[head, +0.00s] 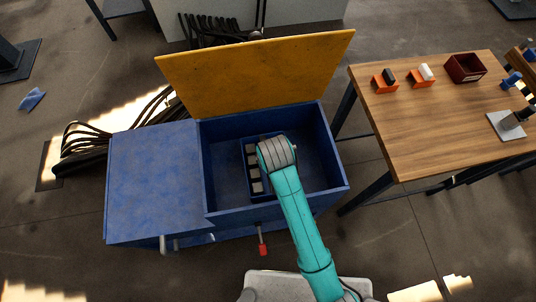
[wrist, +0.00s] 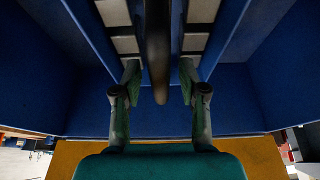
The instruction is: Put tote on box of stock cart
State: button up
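The tote (head: 247,166) is a dark blue tray with several light grey blocks in a row. It sits inside the open blue box (head: 228,214), partly hidden by my arm in the head view. In the wrist view the tote (wrist: 92,38) lies ahead, with a dark handle bar (wrist: 158,45) along its middle. My gripper (wrist: 159,72) has its fingers apart, one on each side of the bar, with gaps showing. In the head view my wrist covers the fingers. I cannot tell whether the tote rests on the box floor.
The yellow lid (head: 255,75) stands open behind the box. A flat blue top (head: 153,175) adjoins it on the left. A red-handled lever (head: 263,246) is in front. A wooden table (head: 440,120) with small parts and a dark red bin (head: 465,68) stands right.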

jog(key=v, duration=1.2)
jog(key=shift+s+r, duration=0.1)
dwell(0.4)
